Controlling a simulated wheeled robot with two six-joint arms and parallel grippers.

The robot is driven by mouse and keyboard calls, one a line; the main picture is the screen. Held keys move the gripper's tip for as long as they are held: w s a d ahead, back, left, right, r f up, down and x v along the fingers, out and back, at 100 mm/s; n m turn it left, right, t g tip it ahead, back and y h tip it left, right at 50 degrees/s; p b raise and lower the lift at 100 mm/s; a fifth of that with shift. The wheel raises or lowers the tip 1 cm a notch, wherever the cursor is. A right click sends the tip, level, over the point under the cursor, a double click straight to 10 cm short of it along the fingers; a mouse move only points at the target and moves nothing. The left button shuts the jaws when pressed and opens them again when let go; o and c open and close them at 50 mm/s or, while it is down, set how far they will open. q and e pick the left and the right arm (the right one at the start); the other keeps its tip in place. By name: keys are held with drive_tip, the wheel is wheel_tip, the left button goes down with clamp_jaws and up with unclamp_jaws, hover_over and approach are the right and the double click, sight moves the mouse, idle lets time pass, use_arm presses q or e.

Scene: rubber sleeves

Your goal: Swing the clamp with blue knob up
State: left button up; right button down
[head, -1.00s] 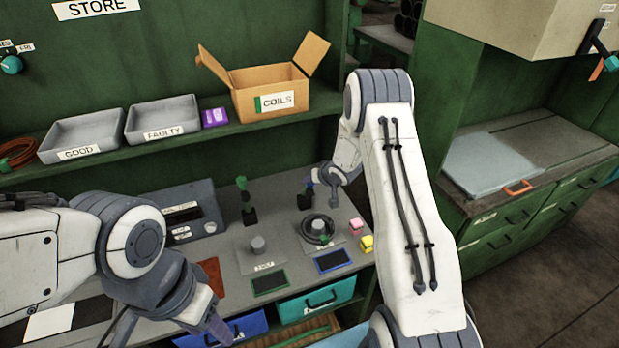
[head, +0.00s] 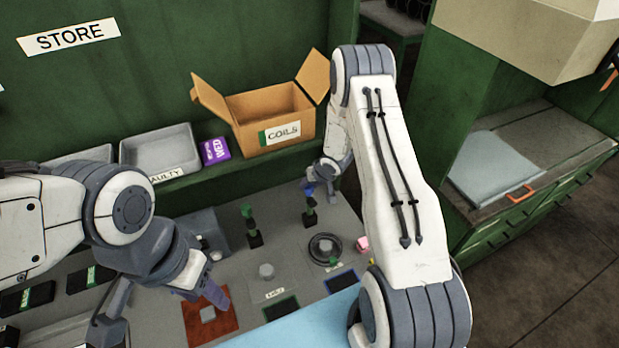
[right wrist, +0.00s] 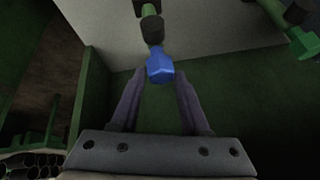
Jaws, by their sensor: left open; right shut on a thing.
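The clamp with the blue knob (head: 308,190) stands at the back of the grey bench, with a green part and a black base (head: 310,218). Its arm looks roughly upright in the head view. My right gripper (head: 316,188) is at the knob and shut on it. In the right wrist view the blue knob (right wrist: 160,67) is between the tips of my right gripper (right wrist: 158,88). A second clamp with a green knob (head: 247,212) stands upright to the left. My left gripper (head: 212,296) is open and empty above a red mat (head: 190,318).
A black ring part (head: 325,250) and a pink block (head: 362,244) are near the blue-knob clamp. A shelf behind holds an open COILS box (head: 280,110), a purple pack (head: 215,151) and grey trays (head: 160,150). A light blue surface (head: 300,328) lies in front.

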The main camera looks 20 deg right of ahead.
drive_tip(key=shift+a+f, duration=0.1)
drive_tip(key=shift+a, duration=0.1)
drive_tip(key=shift+c, duration=2.3)
unclamp_jaws()
drive_tip(key=shift+d, duration=0.1)
drive_tip(key=shift+s+r, duration=0.25)
drive_tip(key=shift+r, duration=0.2)
drive_tip(key=v, duration=0.9)
drive_tip(key=shift+r+b, duration=0.2)
drive_tip(key=shift+b, duration=0.1)
drive_tip(key=shift+s, duration=0.1)
